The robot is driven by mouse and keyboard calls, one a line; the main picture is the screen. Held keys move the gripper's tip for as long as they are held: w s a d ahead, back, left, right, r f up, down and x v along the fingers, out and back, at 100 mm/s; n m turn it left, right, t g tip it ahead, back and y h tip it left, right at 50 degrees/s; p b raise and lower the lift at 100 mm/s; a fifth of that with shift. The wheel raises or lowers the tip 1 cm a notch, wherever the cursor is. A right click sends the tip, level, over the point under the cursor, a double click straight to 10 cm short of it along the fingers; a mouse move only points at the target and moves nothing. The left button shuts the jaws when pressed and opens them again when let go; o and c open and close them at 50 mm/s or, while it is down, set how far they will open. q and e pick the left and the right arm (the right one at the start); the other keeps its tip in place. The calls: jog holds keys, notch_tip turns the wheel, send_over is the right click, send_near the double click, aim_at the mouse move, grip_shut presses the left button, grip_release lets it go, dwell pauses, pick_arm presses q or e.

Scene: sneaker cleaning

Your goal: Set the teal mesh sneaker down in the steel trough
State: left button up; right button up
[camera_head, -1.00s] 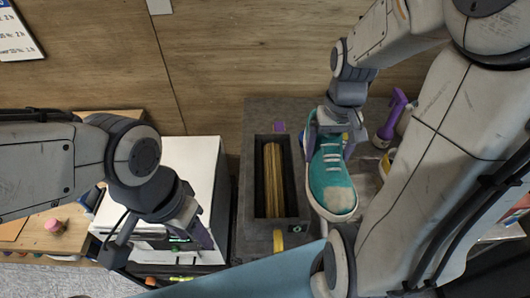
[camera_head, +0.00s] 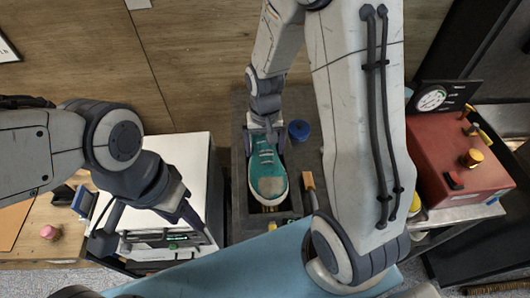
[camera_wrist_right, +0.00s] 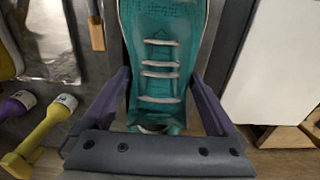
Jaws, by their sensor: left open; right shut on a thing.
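The teal mesh sneaker (camera_head: 268,172) hangs toe-down in the head view, over the opening of the dark grey trough (camera_head: 238,205). It hides most of the opening; a yellowish strip shows below its toe. I cannot tell whether the sneaker touches the trough. My right gripper (camera_head: 265,131) is shut on the sneaker's heel end. In the right wrist view the sneaker (camera_wrist_right: 160,60) lies between the purple fingers of my right gripper (camera_wrist_right: 158,100), laces facing the camera. My left gripper (camera_head: 188,214) is open and empty, left of the trough, over the white box.
A white box (camera_head: 186,150) stands left of the trough. A blue jar (camera_head: 299,131) is just right of the sneaker. A red machine with a gauge (camera_head: 455,180) stands at the right. A yellow bottle (camera_wrist_right: 40,138) and a shiny metal sheet (camera_wrist_right: 45,45) show in the wrist view.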

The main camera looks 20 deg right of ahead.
aim_at(265, 158)
notch_tip(265, 158, down, 3)
jog(key=shift+s+f+p, duration=0.1)
jog(key=shift+p, duration=0.4)
jog(key=shift+f, duration=0.1)
